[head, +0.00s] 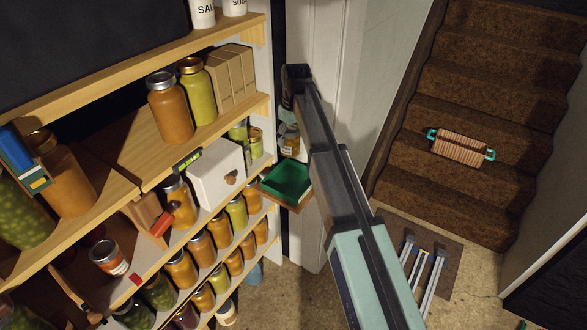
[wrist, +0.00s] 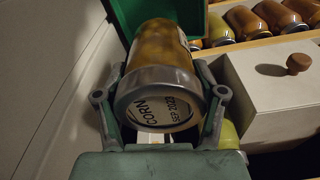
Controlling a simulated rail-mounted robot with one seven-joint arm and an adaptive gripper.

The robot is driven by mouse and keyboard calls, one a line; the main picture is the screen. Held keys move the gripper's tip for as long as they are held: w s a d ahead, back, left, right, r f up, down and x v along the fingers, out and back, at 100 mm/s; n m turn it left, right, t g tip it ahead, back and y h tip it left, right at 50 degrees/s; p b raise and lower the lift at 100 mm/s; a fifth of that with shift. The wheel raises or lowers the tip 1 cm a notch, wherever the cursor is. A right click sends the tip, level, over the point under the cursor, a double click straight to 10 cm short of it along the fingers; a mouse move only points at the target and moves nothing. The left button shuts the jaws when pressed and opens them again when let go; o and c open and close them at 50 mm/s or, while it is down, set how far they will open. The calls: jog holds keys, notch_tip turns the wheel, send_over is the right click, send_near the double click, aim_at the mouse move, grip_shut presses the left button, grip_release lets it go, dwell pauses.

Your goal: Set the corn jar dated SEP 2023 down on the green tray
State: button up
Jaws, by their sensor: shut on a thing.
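The corn jar (wrist: 160,70) fills the middle of the wrist view, its lid toward the camera and reading CORN and SEP 2023, upside down in part. My gripper (wrist: 162,85) is shut on it, with a finger on each side. In the head view the jar (head: 289,142) shows partly behind my arm, near the shelf's right end. The green tray (head: 287,180) lies below it in the head view, on a small wooden ledge. The tray (wrist: 125,12) also shows behind the jar in the wrist view. The jar hides part of the tray there.
A white drawer box (head: 213,172) with a wooden knob sits on the shelf left of the tray. Several filled jars (head: 202,248) line the lower shelf. The white door (head: 318,40) stands close on the right. A wooden crate with teal handles (head: 460,147) lies on the stairs.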

notch_tip(320, 180, down, 14)
jog(key=p, duration=0.3)
jog(key=shift+f, duration=0.1)
jog(key=shift+f, duration=0.2)
jog(key=o, duration=1.5)
jog(key=shift+o, duration=0.2)
jog(key=shift+r, duration=0.1)
jog(key=r+b, duration=0.1)
jog(key=r, duration=0.7)
jog(key=s+d+r+b, duration=0.1)
jog(key=r, duration=0.3)
jog(key=shift+d+b, duration=0.1)
jog(key=shift+b, duration=0.25)
